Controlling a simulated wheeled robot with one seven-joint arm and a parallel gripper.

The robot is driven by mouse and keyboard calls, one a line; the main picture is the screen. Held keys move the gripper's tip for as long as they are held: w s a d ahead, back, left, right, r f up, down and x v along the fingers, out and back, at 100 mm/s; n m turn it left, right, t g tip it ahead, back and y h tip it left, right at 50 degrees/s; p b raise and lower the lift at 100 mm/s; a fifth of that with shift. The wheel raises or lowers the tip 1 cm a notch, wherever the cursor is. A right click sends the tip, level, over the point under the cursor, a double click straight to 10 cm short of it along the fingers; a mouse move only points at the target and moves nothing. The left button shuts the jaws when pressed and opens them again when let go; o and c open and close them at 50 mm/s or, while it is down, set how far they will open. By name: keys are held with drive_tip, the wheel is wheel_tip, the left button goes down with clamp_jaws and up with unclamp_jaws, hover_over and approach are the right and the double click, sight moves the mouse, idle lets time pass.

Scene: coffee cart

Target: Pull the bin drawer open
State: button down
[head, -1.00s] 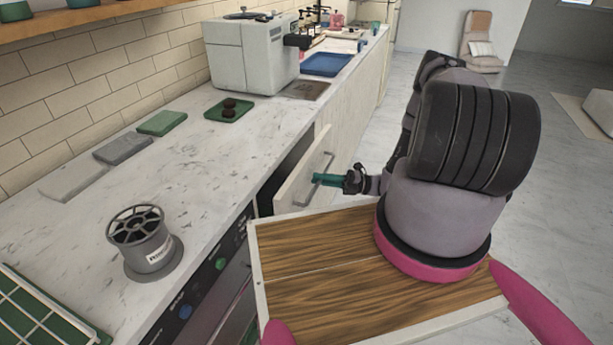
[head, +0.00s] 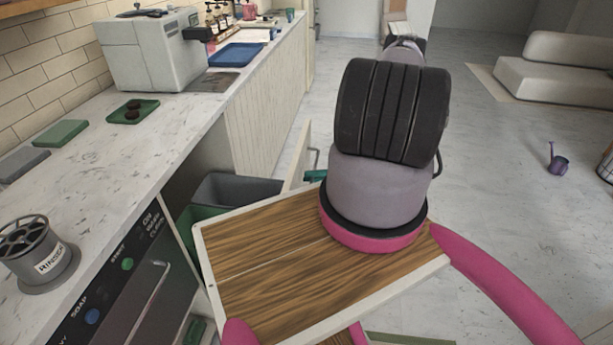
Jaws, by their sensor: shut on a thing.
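The bin drawer is pulled out from under the counter, and its pale front panel (head: 299,160) stands well away from the cabinet. A grey bin (head: 236,190) and a green bin (head: 203,213) show inside the drawer. My gripper (head: 315,176) is at the outer face of the panel, shut on the drawer handle (head: 317,155). Only its teal fingertips show clearly; my arm hides the rest of it.
The marble counter (head: 95,160) runs along the left with a grey machine (head: 152,52), a green tray (head: 132,112) and a rinser (head: 38,255). A dark appliance with a bar handle (head: 150,300) is below. Open floor lies right, with a purple watering can (head: 557,160).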

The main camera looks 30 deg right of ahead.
drive_tip(key=shift+s+d, duration=0.25)
drive_tip(key=shift+d, duration=0.05)
drive_tip(key=c, duration=0.9)
unclamp_jaws()
drive_tip(key=shift+d, duration=0.1)
drive_tip(key=v, duration=1)
drive_tip(key=shift+s+d+f, duration=0.1)
drive_tip(key=shift+d+f, duration=0.1)
drive_tip(key=shift+d, duration=0.05)
